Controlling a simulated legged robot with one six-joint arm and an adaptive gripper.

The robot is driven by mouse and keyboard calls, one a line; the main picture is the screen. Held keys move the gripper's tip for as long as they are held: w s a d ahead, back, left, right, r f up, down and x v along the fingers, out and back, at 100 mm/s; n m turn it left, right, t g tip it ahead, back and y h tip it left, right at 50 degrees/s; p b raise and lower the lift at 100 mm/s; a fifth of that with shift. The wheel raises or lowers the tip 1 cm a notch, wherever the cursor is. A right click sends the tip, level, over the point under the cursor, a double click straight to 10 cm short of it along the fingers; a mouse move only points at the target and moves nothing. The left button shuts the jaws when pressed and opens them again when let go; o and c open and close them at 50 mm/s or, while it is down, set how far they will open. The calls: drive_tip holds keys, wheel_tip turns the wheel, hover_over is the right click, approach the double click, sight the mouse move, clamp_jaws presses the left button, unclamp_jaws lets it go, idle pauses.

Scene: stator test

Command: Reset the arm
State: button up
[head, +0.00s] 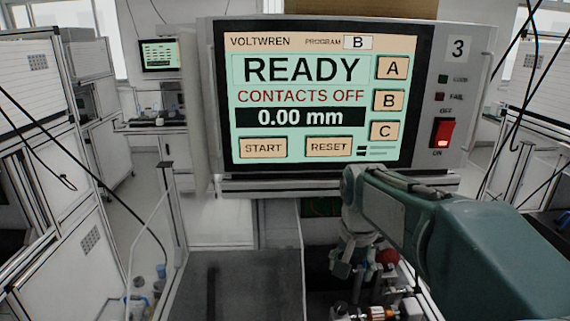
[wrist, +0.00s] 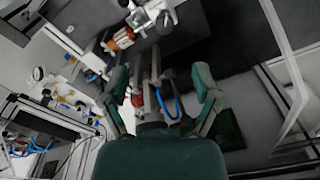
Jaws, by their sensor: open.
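My gripper (head: 352,268) hangs below the test panel's screen (head: 318,95) at the end of my green arm, over the dark bench. In the wrist view my gripper (wrist: 160,84) shows its two green fingers spread apart with nothing held between them. The screen reads READY, CONTACTS OFF, 0.00 mm and program B. A copper-coloured part with metal ends (head: 378,313) lies below and right of the gripper, and shows in the wrist view (wrist: 122,39). A red round thing (head: 388,258) is just right of the gripper, partly hidden by it.
The panel carries START (head: 263,148), RESET (head: 328,147) and A, B, C keys, and a red rocker switch (head: 442,134) at right. A dark bench surface (head: 235,285) left of my gripper is clear. White cabinets (head: 75,235) stand at left. Blue-capped bottles (head: 140,290) stand lower left.

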drive_tip(key=s+n+t, duration=0.4)
drive_tip(key=s+n, duration=0.1)
drive_tip(key=s, duration=1.3)
drive_tip(key=shift+s+f+t, duration=0.2)
drive_tip(key=shift+f+t, duration=0.1)
drive_tip(key=shift+t, duration=0.1)
